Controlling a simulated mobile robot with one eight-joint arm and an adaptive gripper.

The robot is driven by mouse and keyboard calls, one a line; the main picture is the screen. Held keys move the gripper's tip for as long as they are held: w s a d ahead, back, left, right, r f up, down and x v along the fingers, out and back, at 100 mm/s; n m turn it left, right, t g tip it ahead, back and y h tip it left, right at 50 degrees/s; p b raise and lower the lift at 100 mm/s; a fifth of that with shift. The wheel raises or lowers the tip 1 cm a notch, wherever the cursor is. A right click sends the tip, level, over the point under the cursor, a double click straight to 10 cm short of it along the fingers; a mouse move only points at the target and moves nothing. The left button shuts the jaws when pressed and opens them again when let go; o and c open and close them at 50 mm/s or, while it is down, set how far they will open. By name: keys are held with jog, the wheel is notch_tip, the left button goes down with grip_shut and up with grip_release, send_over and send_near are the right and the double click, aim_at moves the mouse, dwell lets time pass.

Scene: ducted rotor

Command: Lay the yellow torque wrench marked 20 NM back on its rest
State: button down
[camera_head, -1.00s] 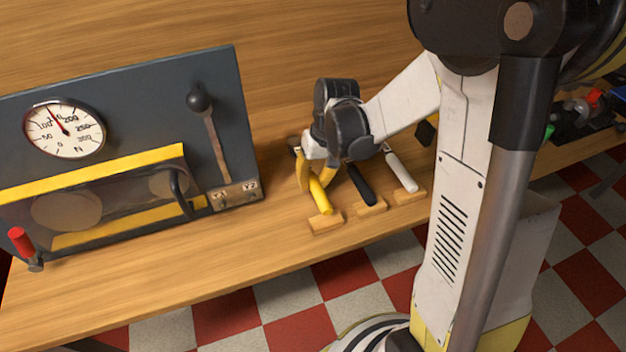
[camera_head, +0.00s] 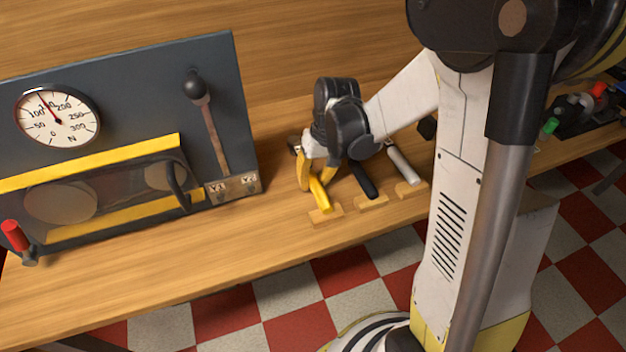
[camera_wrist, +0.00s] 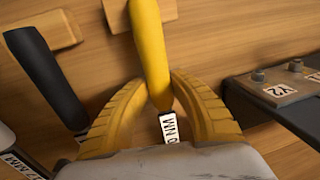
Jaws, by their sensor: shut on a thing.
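The yellow torque wrench (camera_head: 320,194) is in my gripper above the bench, and its handle end is at the front wooden rest block (camera_head: 326,215). In the wrist view the yellow handle (camera_wrist: 150,50) runs up from between the two yellow fingers of my gripper (camera_wrist: 160,95). Its white label (camera_wrist: 173,127) shows "NM", with the number mostly hidden. The handle's far end overlaps a wooden rest block (camera_wrist: 168,12); I cannot tell whether it touches. In the head view my gripper (camera_head: 312,178) is partly hidden by its own wrist.
A black-handled wrench (camera_head: 363,181) and a white-handled wrench (camera_head: 404,165) lie to the right on their own rests. The dark panel (camera_head: 222,90) with a gauge (camera_head: 57,117) and a lever (camera_head: 212,130) stands to the left. The bench front is clear.

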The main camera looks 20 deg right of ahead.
jog(key=c, duration=1.2)
grip_release()
jog(key=shift+o, duration=0.2)
notch_tip(320, 180, up, 12)
jog(key=d, duration=0.2)
jog(key=s+a+r+t+h, duration=0.1)
jog(key=s+r+t, duration=0.1)
jog(key=s, duration=0.4)
jog(key=s+a+r+t+h, duration=0.1)
jog(key=s+r+t, duration=0.1)
jog(key=s+t, duration=0.2)
jog(key=s, duration=0.2)
jog(key=shift+s+r+t, duration=0.15)
jog(key=shift+s+t, duration=0.15)
jog(key=shift+s, duration=0.1)
